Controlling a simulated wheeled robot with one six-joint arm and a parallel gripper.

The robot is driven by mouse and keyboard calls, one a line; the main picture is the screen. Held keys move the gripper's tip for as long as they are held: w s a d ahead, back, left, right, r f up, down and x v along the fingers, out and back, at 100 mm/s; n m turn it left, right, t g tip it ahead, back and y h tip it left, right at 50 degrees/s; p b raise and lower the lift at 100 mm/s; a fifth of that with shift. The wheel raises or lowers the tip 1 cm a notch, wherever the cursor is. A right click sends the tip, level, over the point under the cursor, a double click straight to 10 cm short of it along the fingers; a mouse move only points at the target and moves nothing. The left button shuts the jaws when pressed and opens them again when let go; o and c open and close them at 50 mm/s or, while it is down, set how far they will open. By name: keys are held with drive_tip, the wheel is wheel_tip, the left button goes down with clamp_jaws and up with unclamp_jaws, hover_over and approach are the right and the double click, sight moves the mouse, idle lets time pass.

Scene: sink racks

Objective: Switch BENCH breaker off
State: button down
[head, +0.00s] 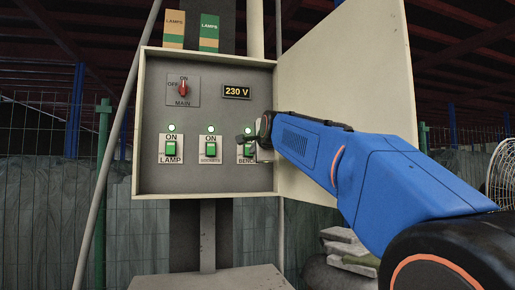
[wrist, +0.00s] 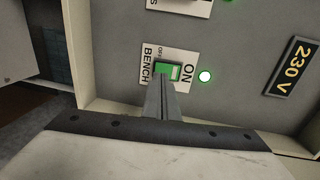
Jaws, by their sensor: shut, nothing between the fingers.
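The BENCH breaker (head: 248,150) is a green rocker on a white plate, lower right in the open electrical box. In the wrist view the BENCH breaker (wrist: 174,71) appears turned sideways, with ON beside a lit indicator (wrist: 204,76). My gripper (head: 240,139) is shut and empty, just in front of the BENCH plate.
The LAMP breaker (head: 170,148) and another green breaker (head: 210,149) sit to the left, both with lit indicators. A red MAIN knob (head: 183,88) and a 230 V display (head: 236,91) are above. The box's open door (head: 345,70) stands right, close behind my arm.

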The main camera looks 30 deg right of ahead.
drive_tip(key=shift+x, duration=1.25)
